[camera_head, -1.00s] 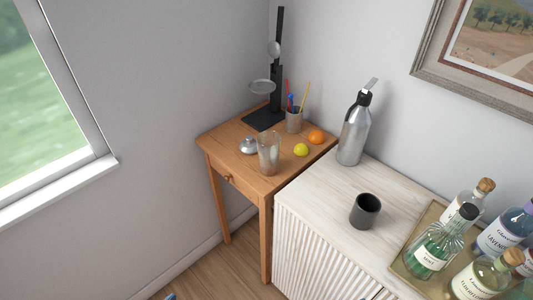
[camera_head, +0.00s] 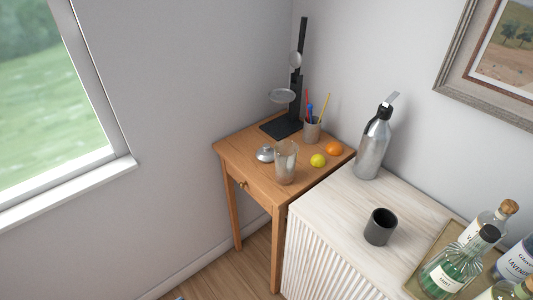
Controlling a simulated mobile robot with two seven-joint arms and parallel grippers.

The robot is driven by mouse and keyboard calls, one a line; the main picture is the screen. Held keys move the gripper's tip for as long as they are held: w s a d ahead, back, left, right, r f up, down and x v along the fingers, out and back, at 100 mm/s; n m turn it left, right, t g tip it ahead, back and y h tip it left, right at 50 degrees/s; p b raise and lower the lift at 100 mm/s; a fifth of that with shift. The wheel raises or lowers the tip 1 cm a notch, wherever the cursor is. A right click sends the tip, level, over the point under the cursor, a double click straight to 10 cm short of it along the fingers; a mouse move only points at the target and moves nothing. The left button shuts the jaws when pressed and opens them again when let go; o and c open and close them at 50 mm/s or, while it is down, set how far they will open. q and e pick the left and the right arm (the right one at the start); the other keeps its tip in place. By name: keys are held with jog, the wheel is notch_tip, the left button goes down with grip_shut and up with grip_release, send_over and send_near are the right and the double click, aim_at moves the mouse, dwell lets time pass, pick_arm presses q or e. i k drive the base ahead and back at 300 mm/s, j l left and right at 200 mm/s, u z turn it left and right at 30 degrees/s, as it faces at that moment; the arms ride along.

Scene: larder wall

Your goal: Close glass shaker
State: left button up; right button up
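The clear glass shaker (camera_head: 286,163) stands upright and open on the small wooden table (camera_head: 250,170), near its front right edge. A silver domed metal lid (camera_head: 265,154) lies on the table just left of the shaker, apart from it. Neither of my grippers shows in the head view.
A yellow lemon (camera_head: 318,160), an orange (camera_head: 334,149), a pen cup (camera_head: 312,130) and a black stand (camera_head: 283,126) share the table. On the white cabinet (camera_head: 345,210) are a steel bottle (camera_head: 373,145), a dark cup (camera_head: 380,227) and a tray (camera_head: 423,268) of bottles.

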aim_at(285, 152)
jog(key=i+j, duration=0.25)
jog(key=j, duration=0.15)
jog(key=i+j, duration=0.3)
jog(key=j, duration=0.15)
jog(key=i+j, duration=0.25)
jog(key=j, duration=0.15)
jog(key=j+z, duration=0.1)
jog(key=z, duration=1.15)
